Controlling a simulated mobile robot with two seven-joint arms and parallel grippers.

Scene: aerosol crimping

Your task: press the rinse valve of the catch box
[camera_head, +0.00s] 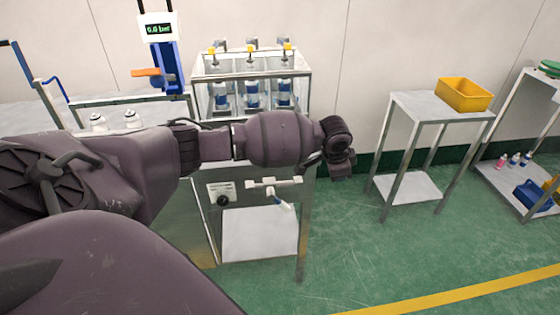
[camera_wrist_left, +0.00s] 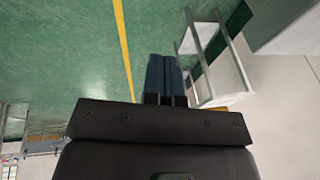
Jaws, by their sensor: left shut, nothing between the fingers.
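A clear-walled box (camera_head: 305,82) stands on a bench at the centre of the head view. It holds several blue-and-white containers under yellow-topped fittings. Below it, on the bench front, are a panel with a black knob (camera_head: 222,199) and a white fitting with a blue-ended spout (camera_head: 283,200). I cannot tell which part is the rinse valve. My left arm crosses in front of the bench, hiding its top edge. My left gripper is shut and empty in the left wrist view (camera_wrist_left: 165,76); in the head view its dark wrist end (camera_head: 339,158) is right of the bench.
A blue press (camera_head: 167,65) with a display and orange lever stands left of the box. A steel table (camera_head: 418,106) with a yellow bin (camera_head: 464,94) stands to the right. A shelf rack (camera_head: 520,185) is at far right. Green floor between is free.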

